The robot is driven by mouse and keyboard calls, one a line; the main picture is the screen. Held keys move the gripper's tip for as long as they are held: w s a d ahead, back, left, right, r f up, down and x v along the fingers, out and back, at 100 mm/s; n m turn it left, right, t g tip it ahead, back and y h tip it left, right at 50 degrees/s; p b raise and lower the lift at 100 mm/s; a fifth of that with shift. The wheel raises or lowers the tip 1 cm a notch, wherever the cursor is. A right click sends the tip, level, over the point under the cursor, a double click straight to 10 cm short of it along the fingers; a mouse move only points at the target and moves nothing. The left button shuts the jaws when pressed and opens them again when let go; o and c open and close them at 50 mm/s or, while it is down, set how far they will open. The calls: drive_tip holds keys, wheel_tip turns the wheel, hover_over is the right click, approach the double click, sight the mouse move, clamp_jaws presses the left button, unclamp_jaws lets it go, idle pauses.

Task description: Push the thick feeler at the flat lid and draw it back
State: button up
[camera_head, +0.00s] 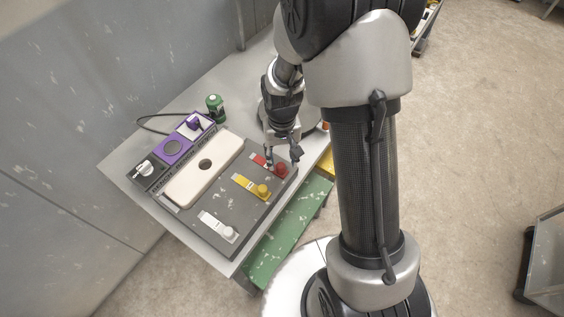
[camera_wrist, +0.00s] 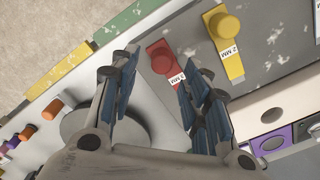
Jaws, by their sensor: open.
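Three feelers with round knobs lie on a dark grey board (camera_head: 195,214): a red one (camera_head: 281,171), a yellow one (camera_head: 263,190) and a white one (camera_head: 228,232). A cream slab with a hole (camera_head: 190,182) lies on the board; I cannot tell which part is the flat lid.
A round grey disc (camera_wrist: 80,120) lies beside the board, partly behind my gripper. A purple-and-black control strip (camera_head: 172,150) with a dial and a green jar (camera_head: 215,105) are at the left. Small orange-capped items (camera_wrist: 50,108) stand near the table edge.

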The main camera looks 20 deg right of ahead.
wheel_tip(320, 180, up, 8)
drive_tip(key=shift+f, duration=0.15)
idle(0.5)
drive_tip(key=s+a+r+t+b, duration=0.1)
drive_tip(key=s+r+t+b, duration=0.1)
drive_tip(key=s+r, duration=0.75)
drive_tip(key=s+r+n+t+b, duration=0.1)
drive_tip(key=s+r+t, duration=0.1)
drive_tip(key=s+r, duration=0.3)
drive_tip(key=s, duration=0.4)
drive_tip(key=shift+s+a+r+n+t, duration=0.15)
drive_tip(key=shift+a+n+t, duration=0.15)
drive_tip(key=shift+a+n, duration=0.1)
